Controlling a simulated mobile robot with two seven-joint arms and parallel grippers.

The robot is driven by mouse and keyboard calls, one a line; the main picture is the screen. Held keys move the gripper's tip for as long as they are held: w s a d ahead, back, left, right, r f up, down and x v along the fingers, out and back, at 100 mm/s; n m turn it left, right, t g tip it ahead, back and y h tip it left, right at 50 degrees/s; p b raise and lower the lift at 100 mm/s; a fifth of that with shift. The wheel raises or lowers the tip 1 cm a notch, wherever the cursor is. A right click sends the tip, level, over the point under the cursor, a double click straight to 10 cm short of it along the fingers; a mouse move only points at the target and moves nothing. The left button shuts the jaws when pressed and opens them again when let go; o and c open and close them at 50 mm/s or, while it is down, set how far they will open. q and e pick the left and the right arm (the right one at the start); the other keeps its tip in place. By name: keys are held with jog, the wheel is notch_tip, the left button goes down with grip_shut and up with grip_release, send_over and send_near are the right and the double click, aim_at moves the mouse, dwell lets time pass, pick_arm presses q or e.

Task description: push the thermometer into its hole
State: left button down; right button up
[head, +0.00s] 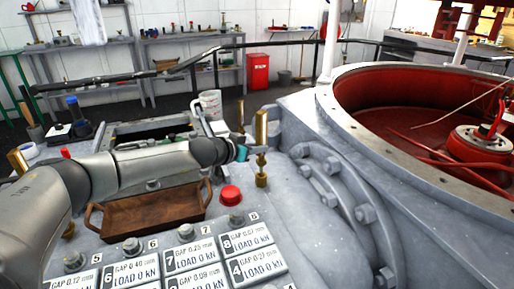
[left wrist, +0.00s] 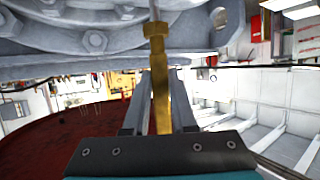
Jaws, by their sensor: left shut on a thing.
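The brass thermometer (head: 261,128) stands about upright in the head view, with a hex nut (head: 261,179) low on it. My left gripper (head: 256,150) is shut on it above the nut. In the left wrist view the thermometer's body (left wrist: 161,95) lies between my two fingers (left wrist: 160,100), and its nut (left wrist: 156,30) is beyond them, with a thin stem past it. The hole is not clearly seen, and I cannot tell whether the stem's end is in it. My right gripper is not in view.
A red knob (head: 230,195), a brown tray (head: 143,221) and labelled plates (head: 246,239) are near the thermometer. A bolted grey flange (head: 330,170) rises close on its right, before a large red-lined ring (head: 350,88).

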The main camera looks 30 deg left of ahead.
pick_arm(q)
jog(key=shift+f+b, duration=2)
jog(key=shift+f, duration=0.1)
dwell(0.8)
jog(key=c, duration=0.9)
grip_release()
jog(key=shift+o, duration=1.3)
jog(key=shift+s+a, duration=0.15)
jog(key=shift+s, duration=0.25)
jog(key=b, duration=0.2)
send_near(259, 160)
jog(key=shift+d+r+v, duration=0.4)
jog(key=shift+d+v, duration=0.25)
jog(key=shift+v, duration=2.65)
jog(key=shift+a, duration=0.45)
jog(key=shift+r, duration=0.1)
